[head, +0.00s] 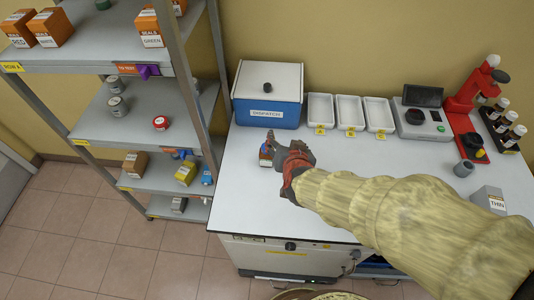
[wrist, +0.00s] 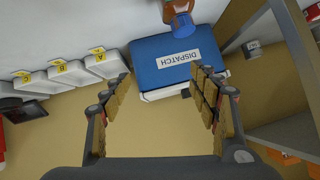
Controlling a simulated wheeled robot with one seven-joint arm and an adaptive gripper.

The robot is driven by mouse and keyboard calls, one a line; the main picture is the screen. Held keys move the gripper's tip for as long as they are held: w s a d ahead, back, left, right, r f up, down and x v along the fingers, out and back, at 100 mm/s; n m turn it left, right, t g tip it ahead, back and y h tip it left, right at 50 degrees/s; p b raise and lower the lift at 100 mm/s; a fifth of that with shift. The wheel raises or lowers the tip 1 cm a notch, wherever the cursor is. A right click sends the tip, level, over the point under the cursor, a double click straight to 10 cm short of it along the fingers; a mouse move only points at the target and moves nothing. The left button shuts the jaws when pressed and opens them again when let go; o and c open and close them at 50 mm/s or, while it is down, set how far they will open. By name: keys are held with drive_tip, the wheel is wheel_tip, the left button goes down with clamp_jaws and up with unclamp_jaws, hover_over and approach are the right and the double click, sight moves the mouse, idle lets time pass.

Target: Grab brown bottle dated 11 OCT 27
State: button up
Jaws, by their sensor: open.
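Several brown bottles (head: 508,118) with dark caps and white labels stand in a dark rack at the far right of the bench in the head view. Their dates are too small to read. My gripper (head: 278,150) is over the left part of the bench, in front of the dispatch box and far from the bottles. In the wrist view my gripper (wrist: 161,77) has its two fingers spread apart with nothing between them.
The blue and white dispatch box (head: 268,94) stands at the back left, near my fingers. A small orange and blue item (head: 265,155) sits beside my gripper. Trays (head: 349,113), a scale (head: 422,121) and a red device (head: 465,107) line the back. Shelving (head: 137,110) stands left.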

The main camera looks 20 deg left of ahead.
drive_tip(key=t, duration=0.1)
hover_over(266, 156)
drive_tip(key=s+d, duration=0.2)
wheel_tip(266, 156, down, 5)
drive_tip(key=shift+n+t+h, duration=0.5)
drive_tip(key=shift+t, duration=0.3)
drive_tip(key=s+f, duration=0.1)
drive_tip(key=s+f+p, duration=0.1)
drive_tip(key=f, duration=0.1)
drive_tip(key=shift+s+a, duration=0.4)
drive_tip(key=shift+s+f, duration=0.2)
drive_tip(key=shift+f, duration=0.1)
drive_tip(key=shift+w+a+f+t, duration=0.1)
drive_tip(key=shift+w+f+t, duration=0.2)
drive_tip(key=shift+w, duration=0.05)
drive_tip(key=b+x, duration=0.2)
drive_tip(key=x, duration=0.5)
drive_tip(key=shift+r, duration=0.1)
drive_tip(key=shift+c, duration=1.2)
drive_tip(key=shift+d, duration=0.25)
drive_tip(key=c, duration=1.1)
drive_tip(key=shift+c, duration=0.3)
